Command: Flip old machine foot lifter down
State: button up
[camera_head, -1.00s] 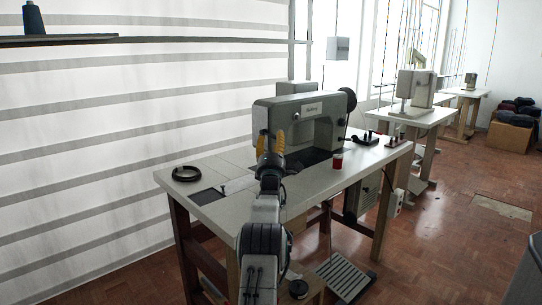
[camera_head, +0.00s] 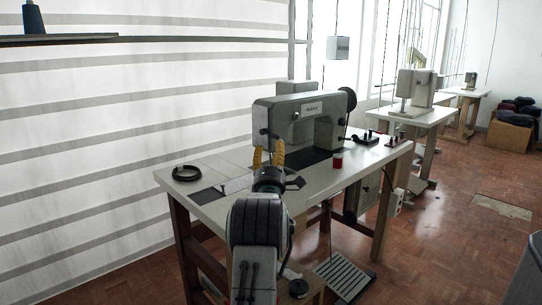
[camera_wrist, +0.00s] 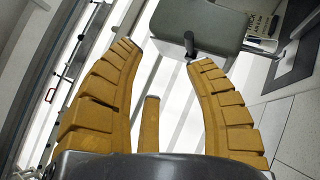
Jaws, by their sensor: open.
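The old sewing machine (camera_head: 300,108), grey-green, stands on the near table. Its head end also shows at the top of the wrist view (camera_wrist: 205,22). A small dark lever (camera_wrist: 190,44) sticks out from that end, close to the right fingertip in the picture; it looks like the foot lifter, but I cannot tell how it is set. My gripper (camera_head: 268,157) has yellow fingers, spread apart and empty, in front of the machine's left end. In the wrist view the gripper (camera_wrist: 163,54) shows a wide gap between its fingertips. I cannot tell whether a finger touches the lever.
The pale tabletop (camera_head: 215,208) holds a black ring (camera_head: 187,173) at left and a red spool (camera_head: 338,160) at right. A foot pedal (camera_head: 343,278) is below. More machines (camera_head: 415,88) stand behind at right. Open floor lies to the right.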

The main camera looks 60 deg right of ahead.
jog(key=shift+s+a, duration=0.25)
jog(key=shift+a, duration=0.35)
jog(key=shift+s+a, duration=0.25)
jog(key=shift+a, duration=0.3)
jog(key=shift+c, duration=0.3)
